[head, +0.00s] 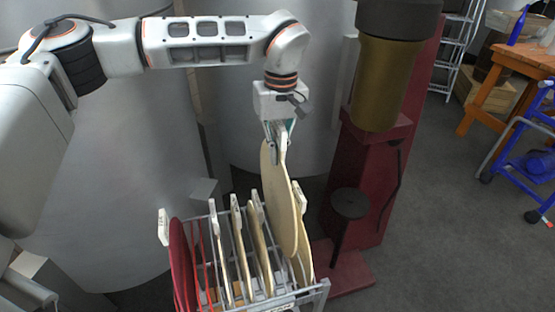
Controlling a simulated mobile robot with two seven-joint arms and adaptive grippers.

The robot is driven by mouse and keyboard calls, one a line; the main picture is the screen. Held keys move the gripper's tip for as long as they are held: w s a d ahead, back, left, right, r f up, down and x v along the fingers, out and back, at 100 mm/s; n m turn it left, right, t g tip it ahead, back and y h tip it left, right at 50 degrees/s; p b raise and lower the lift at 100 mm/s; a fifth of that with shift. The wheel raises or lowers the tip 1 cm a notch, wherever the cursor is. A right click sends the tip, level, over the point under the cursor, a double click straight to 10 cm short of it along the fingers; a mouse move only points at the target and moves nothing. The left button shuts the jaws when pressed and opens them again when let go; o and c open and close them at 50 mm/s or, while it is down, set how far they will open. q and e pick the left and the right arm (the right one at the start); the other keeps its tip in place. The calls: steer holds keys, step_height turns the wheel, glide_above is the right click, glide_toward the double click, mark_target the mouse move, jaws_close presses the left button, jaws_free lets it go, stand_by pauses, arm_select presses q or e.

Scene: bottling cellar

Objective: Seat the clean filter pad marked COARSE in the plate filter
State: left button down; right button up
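My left gripper (277,148) points down above the right part of a metal rack (318,290). Its fingers are closed at the top of a round cream pad (283,205), which hangs upright, seen nearly edge-on. The pad is higher than the others, and its lower edge is among the pads at the rack's right end. Several cream pads (262,250) stand upright in the rack, with white tabs on top. A red disc (180,262) stands at the left end. I cannot read any marking, nor tell which is COARSE. My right gripper is not in view.
A dark red machine (362,190) with a brown-gold cylinder (385,80) stands close right of the rack. Large grey tanks (120,190) stand behind. An orange table (525,62) and blue trolley (525,150) are far right. Grey floor (450,240) between is clear.

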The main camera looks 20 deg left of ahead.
mark_target(278, 138)
arm_select(q)
steer(key=shift+r, duration=2.1)
